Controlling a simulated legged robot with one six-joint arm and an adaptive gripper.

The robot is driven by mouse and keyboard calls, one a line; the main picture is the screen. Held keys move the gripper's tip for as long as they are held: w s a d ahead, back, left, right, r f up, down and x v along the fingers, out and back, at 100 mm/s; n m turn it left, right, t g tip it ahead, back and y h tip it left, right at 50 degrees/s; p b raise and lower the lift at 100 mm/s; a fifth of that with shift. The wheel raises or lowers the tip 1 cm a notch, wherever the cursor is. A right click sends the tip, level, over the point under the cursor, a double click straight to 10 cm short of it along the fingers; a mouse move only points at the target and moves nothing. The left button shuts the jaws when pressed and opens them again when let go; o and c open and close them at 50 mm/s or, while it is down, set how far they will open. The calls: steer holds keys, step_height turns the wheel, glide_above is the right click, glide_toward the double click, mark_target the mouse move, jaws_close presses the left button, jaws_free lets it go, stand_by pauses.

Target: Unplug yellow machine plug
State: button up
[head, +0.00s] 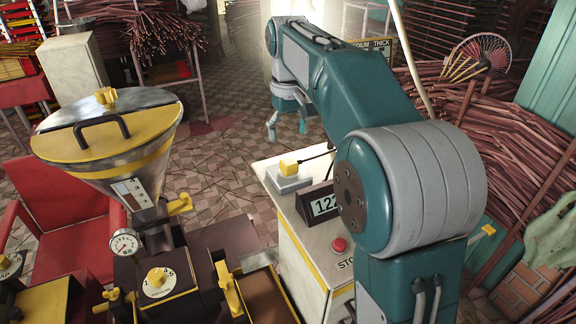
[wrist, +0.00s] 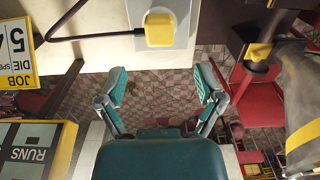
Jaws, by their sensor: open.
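The yellow plug (head: 289,166) sits in a pale grey socket box (head: 291,185) on top of the cream cabinet, with a black cable running off to the right. In the wrist view the plug (wrist: 159,30) is near the top edge, on the grey socket plate (wrist: 179,38), with its dark cable looping left. My gripper (head: 287,122) is beyond the cabinet's far edge, pointing down. In the wrist view my gripper (wrist: 161,84) is open and empty, its teal fingertips wide apart, below the plug in the picture and apart from it. The plug's prongs are hidden.
A dark digital display (head: 321,204) and a red stop button (head: 339,244) are on the cabinet top (head: 306,235). The extruder's metal hopper (head: 110,150) with a yellow lid stands at left. A red chair (head: 62,235) is beside it. Tiled floor lies open behind.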

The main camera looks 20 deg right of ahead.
mark_target(289, 161)
steer(key=shift+f, duration=4.25)
jaws_close()
steer(key=shift+r, duration=0.1)
steer(key=shift+r, duration=2.95)
